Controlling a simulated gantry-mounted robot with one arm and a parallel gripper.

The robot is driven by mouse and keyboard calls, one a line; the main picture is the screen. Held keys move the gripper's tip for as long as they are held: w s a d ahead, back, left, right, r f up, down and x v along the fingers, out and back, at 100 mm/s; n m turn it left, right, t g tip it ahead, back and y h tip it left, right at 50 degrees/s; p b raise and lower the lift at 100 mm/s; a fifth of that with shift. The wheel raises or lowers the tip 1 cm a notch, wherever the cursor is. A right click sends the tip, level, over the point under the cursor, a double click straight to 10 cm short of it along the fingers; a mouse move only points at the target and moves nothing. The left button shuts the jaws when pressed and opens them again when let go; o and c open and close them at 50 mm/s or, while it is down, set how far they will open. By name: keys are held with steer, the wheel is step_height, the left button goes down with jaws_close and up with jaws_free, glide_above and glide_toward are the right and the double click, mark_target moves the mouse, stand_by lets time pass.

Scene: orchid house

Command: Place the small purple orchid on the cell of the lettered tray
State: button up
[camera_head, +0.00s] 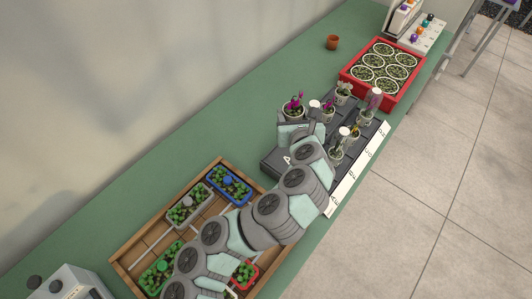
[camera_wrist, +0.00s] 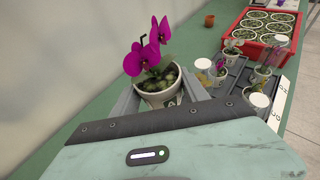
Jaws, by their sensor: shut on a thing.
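The small purple orchid (camera_wrist: 148,55) has magenta blooms and stands upright in a white pot in the wrist view. It also shows in the head view (camera_head: 294,104). My gripper (camera_wrist: 160,96) is shut on its pot, with a grey finger on either side. In the head view my gripper (camera_head: 292,127) is over the back edge of the dark lettered tray (camera_head: 270,163). The letter A shows on the tray's near end, and a white label strip (camera_head: 341,192) runs along its front. My arm hides much of the tray. I cannot tell whether the pot touches anything below.
Several other potted plants, some under clear covers, stand on the tray, such as one pot (camera_head: 344,92). A red crate (camera_head: 381,101) of pots is beyond, with a small terracotta pot (camera_head: 332,42) nearby. A wooden tray (camera_head: 125,262) holds seedling boxes. The green bench (camera_head: 240,110) behind is clear.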

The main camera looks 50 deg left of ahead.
mark_target(288, 160)
step_height(288, 160, down, 19)
steer(key=b, duration=0.3)
steer(key=shift+d+f+b, duration=0.1)
steer(key=shift+f+b, duration=0.1)
steer(key=shift+b, duration=0.2)
steer(key=shift+f, duration=0.1)
steer(key=o, duration=1.5)
steer(key=shift+d+r, duration=0.15)
steer(key=shift+r, duration=0.1)
steer(key=p+v, duration=0.1)
steer(key=v, duration=1)
steer(key=shift+s+d, duration=0.2)
steer(key=shift+s, duration=0.05)
steer(key=shift+r, duration=0.1)
